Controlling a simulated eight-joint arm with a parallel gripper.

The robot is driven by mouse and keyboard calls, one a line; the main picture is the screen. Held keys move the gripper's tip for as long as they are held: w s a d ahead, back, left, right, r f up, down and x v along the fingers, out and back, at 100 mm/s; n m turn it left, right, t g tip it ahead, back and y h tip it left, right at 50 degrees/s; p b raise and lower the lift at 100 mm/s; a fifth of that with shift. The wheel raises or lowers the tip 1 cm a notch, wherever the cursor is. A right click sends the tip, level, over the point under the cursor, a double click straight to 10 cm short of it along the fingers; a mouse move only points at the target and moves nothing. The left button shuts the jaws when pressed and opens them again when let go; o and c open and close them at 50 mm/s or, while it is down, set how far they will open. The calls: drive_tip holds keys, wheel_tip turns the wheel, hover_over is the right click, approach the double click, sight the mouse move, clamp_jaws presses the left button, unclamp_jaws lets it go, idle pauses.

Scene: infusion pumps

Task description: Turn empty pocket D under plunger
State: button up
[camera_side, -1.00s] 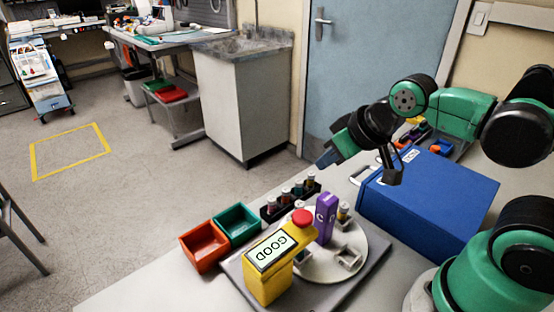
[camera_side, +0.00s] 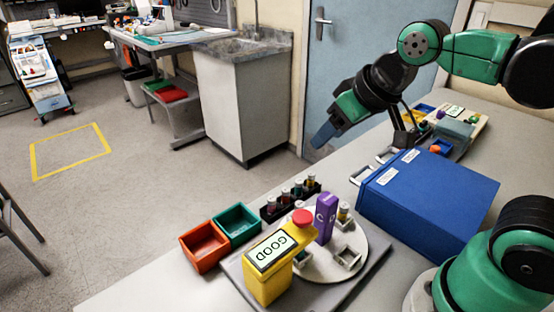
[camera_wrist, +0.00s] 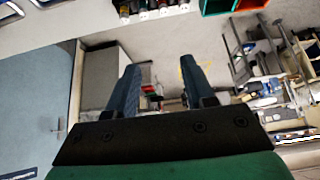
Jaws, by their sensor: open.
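A pale round turntable (camera_side: 330,272) lies on a grey base plate. A yellow press (camera_side: 266,285) stands at its front left, with a red plunger top (camera_side: 302,216) and a screen reading GOOD. A purple upright piece (camera_side: 325,218) with small letters rises from the turntable; I cannot read them surely. An empty square pocket (camera_side: 347,257) is at the front right, and a pocket behind the purple piece holds a vial (camera_side: 344,212). Another pocket is partly hidden beside the press. My gripper (camera_side: 328,132) is high behind the turntable, empty; its spread fingers show in the wrist view (camera_wrist: 160,82).
A blue box (camera_side: 428,205) stands right of the turntable. A black rack of vials (camera_side: 290,200), a green bin (camera_side: 238,222) and an orange bin (camera_side: 204,246) stand to the left. Another tray with small items (camera_side: 450,130) lies behind the blue box.

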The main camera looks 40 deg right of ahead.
sight(326, 211)
drive_tip(key=a+g, duration=0.1)
drive_tip(key=g, duration=0.1)
drive_tip(key=s+a+g, duration=0.1)
drive_tip(key=g, duration=0.1)
drive_tip(key=s+a+g, duration=0.1)
drive_tip(key=g, duration=0.1)
drive_tip(key=shift+s, duration=0.25)
drive_tip(key=shift+g, duration=0.3)
drive_tip(key=f, duration=0.5)
drive_tip(key=shift+s+a+f, duration=0.15)
drive_tip(key=shift+s+f, duration=0.1)
drive_tip(key=shift+f, duration=3.2)
clamp_jaws()
